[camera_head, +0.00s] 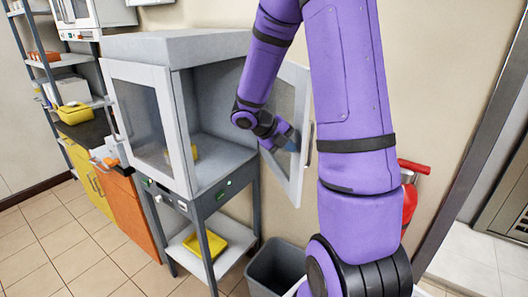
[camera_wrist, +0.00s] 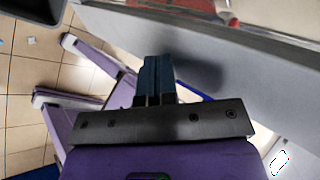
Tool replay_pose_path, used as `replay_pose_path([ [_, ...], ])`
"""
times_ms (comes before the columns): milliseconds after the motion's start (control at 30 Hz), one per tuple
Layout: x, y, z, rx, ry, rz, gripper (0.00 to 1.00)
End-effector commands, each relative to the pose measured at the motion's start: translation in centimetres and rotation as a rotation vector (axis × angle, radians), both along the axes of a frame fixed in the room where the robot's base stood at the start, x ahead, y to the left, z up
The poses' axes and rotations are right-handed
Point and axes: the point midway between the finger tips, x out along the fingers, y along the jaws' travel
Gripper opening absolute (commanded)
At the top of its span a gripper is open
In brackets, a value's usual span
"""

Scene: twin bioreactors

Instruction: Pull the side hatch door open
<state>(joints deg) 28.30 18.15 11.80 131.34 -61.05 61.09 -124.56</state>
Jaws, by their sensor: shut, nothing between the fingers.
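The side hatch door (camera_head: 297,178) is a pale framed panel with a glass pane on the right side of the grey cabinet (camera_head: 180,48). It stands swung out, with the cabinet's side opening visible behind my forearm. A handle (camera_head: 308,140) shows at its outer edge. My gripper (camera_head: 291,143) is on the inner side of the door, its fingertips close to the pane. I cannot tell whether they touch it. In the wrist view my gripper (camera_wrist: 154,72) has its dark blue fingers together and empty, beside a large grey panel (camera_wrist: 235,62).
The cabinet's framed front glass door (camera_head: 140,115) is at the left. A grey bin (camera_head: 280,268) stands on the floor below the hatch door. A red fire extinguisher (camera_head: 409,195) is by the wall at right. A yellow tray (camera_head: 206,243) lies on the lower shelf.

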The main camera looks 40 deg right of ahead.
Motion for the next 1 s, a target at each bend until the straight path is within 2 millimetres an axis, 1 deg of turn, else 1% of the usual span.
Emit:
replay_pose_path([
  [33, -0.9, -1.6, 0.0, -0.001, 0.001, -0.008, 0.00],
  [200, -2.4, -5.3, 0.0, 0.000, 0.000, -0.005, 0.00],
  [300, -3.0, -7.0, 0.0, 0.001, 0.001, -0.003, 0.00],
  [400, -3.4, -8.1, 0.0, 0.001, 0.001, -0.003, 0.00],
  [500, -3.5, -8.4, 0.0, 0.002, 0.001, 0.001, 0.00],
  [833, -3.5, -8.4, 0.0, 0.001, 0.001, 0.000, 0.00],
  [933, -3.3, -8.0, 0.0, 0.002, 0.001, 0.001, 0.00],
  [1000, -3.1, -7.4, 0.0, 0.001, 0.001, 0.001, 0.00],
])
